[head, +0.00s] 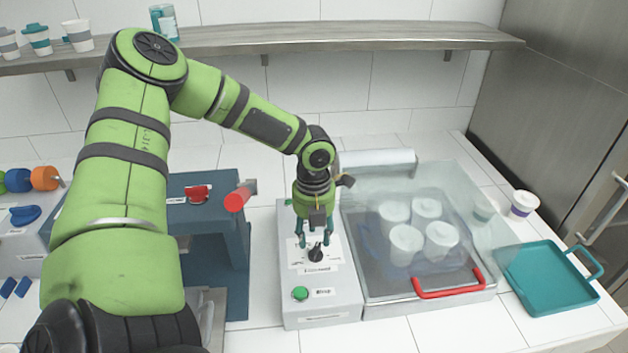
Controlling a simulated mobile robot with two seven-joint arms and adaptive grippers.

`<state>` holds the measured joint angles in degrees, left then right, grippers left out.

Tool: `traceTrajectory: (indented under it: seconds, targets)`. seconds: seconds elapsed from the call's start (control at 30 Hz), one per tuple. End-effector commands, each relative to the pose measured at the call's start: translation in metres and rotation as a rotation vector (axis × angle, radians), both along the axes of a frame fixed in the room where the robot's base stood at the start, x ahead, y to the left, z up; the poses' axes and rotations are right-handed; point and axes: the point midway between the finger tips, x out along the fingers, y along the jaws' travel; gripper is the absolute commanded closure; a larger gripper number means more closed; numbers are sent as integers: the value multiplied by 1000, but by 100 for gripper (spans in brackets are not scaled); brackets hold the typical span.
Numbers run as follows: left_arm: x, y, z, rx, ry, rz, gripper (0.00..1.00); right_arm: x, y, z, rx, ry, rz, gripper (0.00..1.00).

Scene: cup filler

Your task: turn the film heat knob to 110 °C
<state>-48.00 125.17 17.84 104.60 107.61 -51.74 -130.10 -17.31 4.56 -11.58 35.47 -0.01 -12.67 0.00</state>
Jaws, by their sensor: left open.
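The film heat knob (316,253) is a small black dial with a pointer on the white sloped panel of the control box (320,315). Its scale marks are too small to read. My left gripper (316,240) reaches down from above, its teal fingers open to either side of the knob. I cannot tell whether the fingers touch it. A green button (300,293) with a label sits below the knob on the same box. My right gripper is not in view.
Right of the box stands a film machine with a red handle (449,292), a clear cover and several white cups inside. A teal tray (545,285) and a cup (522,204) stand further right. A blue machine with a red-ended lever (238,198) stands left. A shelf (300,38) runs behind.

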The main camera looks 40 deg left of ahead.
Motion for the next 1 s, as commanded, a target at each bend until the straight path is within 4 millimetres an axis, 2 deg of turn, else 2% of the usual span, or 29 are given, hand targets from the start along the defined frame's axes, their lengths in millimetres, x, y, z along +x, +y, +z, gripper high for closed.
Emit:
traceTrajectory:
  seconds: [0.13,0.3,0.5,0.67,0.7,0.77,0.8,1.0]
  targets:
    - [-1,1,-22,4,5,1,56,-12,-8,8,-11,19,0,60]
    - [0,1,-38,3,2,2,56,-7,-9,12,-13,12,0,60]
    - [0,1,-45,2,-2,2,56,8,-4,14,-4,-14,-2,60]
    - [1,1,-46,2,-2,2,56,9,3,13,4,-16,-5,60]
    - [1,1,-45,2,-2,2,60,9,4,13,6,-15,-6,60]
    - [1,1,-45,2,-2,2,84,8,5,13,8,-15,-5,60]
    - [1,1,-45,2,-2,2,100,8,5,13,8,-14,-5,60]
    - [1,1,-45,2,-2,3,100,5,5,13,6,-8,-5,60]
